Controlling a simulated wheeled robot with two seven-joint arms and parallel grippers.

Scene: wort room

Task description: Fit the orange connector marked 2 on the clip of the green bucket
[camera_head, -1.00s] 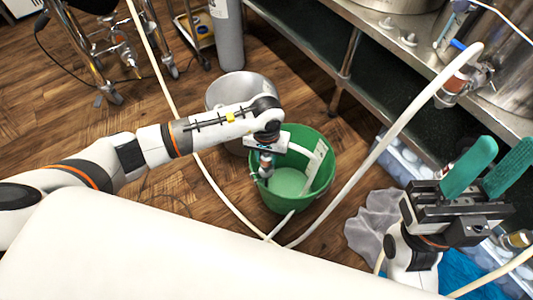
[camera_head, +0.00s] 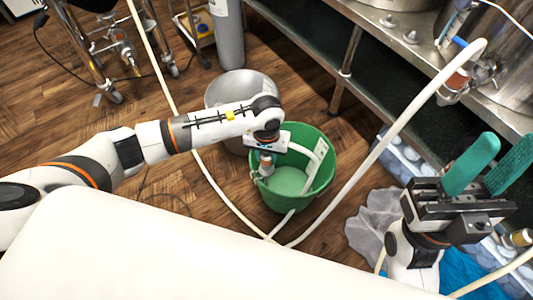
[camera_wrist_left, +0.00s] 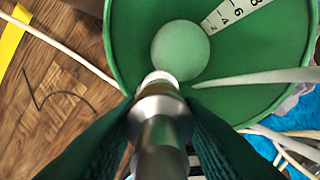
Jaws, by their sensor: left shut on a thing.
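The green bucket (camera_head: 318,185) stands on the wood floor, and its inside fills much of the left wrist view (camera_wrist_left: 120,55). My left gripper (camera_head: 266,160) is over the bucket's left part, pointing down. It is shut on a connector with a metal body and a pale tip (camera_wrist_left: 158,100). The clip is not clearly visible. My right gripper (camera_head: 500,162) is open and empty, fingers apart.
A white numbered strip (camera_head: 317,158) and a pale hose are in the bucket. A grey metal pot (camera_head: 226,90) stands right behind it. Hoses (camera_head: 400,125) cross the floor and rise to a steel tank. A steel shelf (camera_head: 350,50) edges the right; a grey cloth (camera_head: 368,222) lies below.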

